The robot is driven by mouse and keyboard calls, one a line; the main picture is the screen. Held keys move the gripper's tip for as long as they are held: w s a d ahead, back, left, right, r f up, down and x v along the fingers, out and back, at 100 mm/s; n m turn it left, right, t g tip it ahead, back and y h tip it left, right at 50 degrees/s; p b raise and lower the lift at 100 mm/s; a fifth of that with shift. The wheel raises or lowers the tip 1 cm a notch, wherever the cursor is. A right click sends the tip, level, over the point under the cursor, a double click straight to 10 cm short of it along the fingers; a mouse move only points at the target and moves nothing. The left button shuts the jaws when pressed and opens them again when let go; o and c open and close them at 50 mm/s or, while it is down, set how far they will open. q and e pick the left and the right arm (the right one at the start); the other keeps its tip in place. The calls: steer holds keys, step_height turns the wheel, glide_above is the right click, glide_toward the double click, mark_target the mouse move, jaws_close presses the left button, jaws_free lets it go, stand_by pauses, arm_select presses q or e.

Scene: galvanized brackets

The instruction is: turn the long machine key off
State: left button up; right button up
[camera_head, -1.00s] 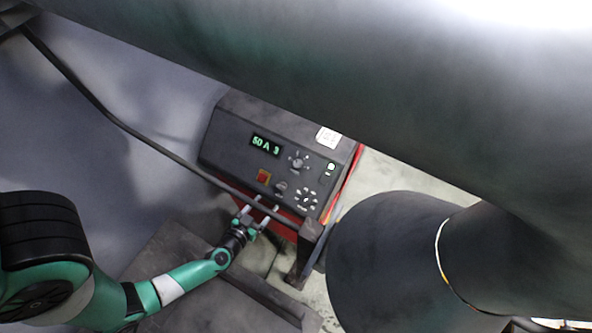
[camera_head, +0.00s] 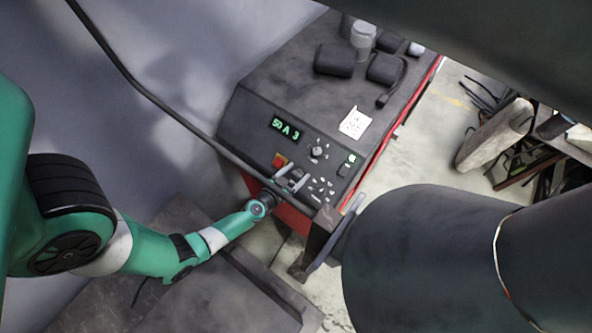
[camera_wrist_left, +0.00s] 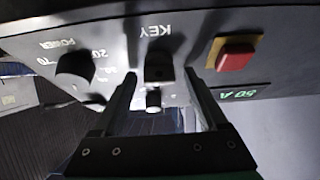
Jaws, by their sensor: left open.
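My left gripper (camera_head: 292,178) is open at the panel's lower part. Its two fingers stand on either side of the key in the left wrist view (camera_wrist_left: 160,80), with a visible gap on each side. In the head view the fingers partly hide the key. My right gripper is not in view.
A red button (camera_wrist_left: 236,55) on yellow and a black POWER knob (camera_wrist_left: 75,68) flank the key. A dark bar (camera_head: 180,112) crosses before the panel. Black pouches (camera_head: 335,60) lie on the machine's top.

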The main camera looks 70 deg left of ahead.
arm_select(q)
steer(key=shift+c, duration=0.3)
jaws_close()
steer(key=shift+r, duration=0.1)
steer(key=n+g+y+p, duration=0.1)
steer(key=n+p, duration=0.2)
steer(key=n, duration=0.1)
steer(key=shift+r+y, duration=0.15)
steer(key=shift+y, duration=0.25)
steer(key=n+g+y+p, duration=0.1)
steer(key=n+g+p, duration=0.1)
steer(key=n, duration=0.2)
steer(key=n+g+p, duration=0.1)
steer(key=n, duration=0.2)
steer(key=n+g+p, duration=0.1)
steer(key=n+g, duration=0.1)
steer(key=n, duration=0.1)
steer(key=shift+s+a+f, duration=0.1)
steer(key=shift+f, duration=0.1)
steer(key=n+g, duration=0.1)
steer(key=n, duration=0.2)
steer(key=n+g+h+p, duration=0.1)
steer(key=n, duration=0.2)
steer(key=shift+s+f+g, duration=0.15)
steer(key=shift+g, duration=0.25)
